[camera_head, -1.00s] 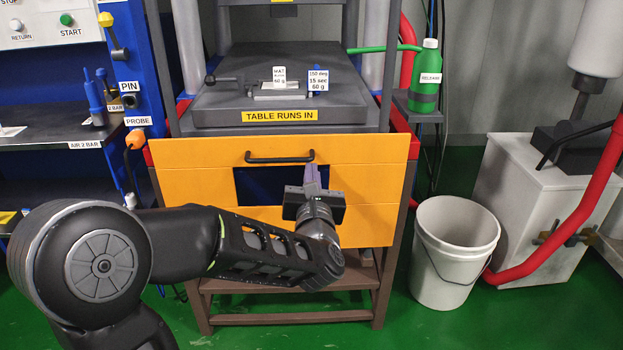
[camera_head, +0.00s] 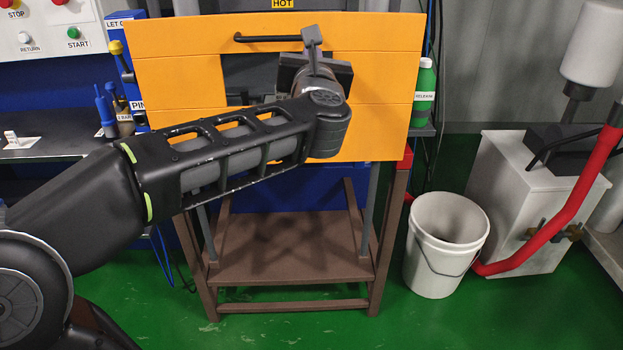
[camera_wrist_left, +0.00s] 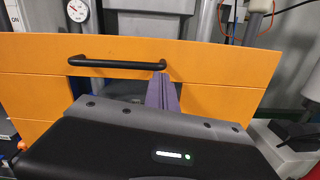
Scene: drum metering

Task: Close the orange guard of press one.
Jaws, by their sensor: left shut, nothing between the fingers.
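The orange guard (camera_head: 175,80) of the press is an upright panel with a dark window, raised in front of the press opening. It also fills much of the left wrist view (camera_wrist_left: 220,65). Its black bar handle (camera_head: 265,38) runs across the upper part, and shows in the left wrist view (camera_wrist_left: 110,63). My left gripper (camera_head: 311,36) is shut and empty, its fingers pointing up at the handle's right end. In the left wrist view the purple-grey fingers (camera_wrist_left: 161,90) end just below that end; I cannot tell whether they touch it. My right gripper is not in view.
A white bucket (camera_head: 445,245) stands on the green floor to the right, beside a white cabinet (camera_head: 530,205) with a red hose (camera_head: 560,220). A green bottle (camera_head: 426,85) is right of the guard. The brown stand (camera_head: 290,250) is below. A control panel (camera_head: 45,30) is upper left.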

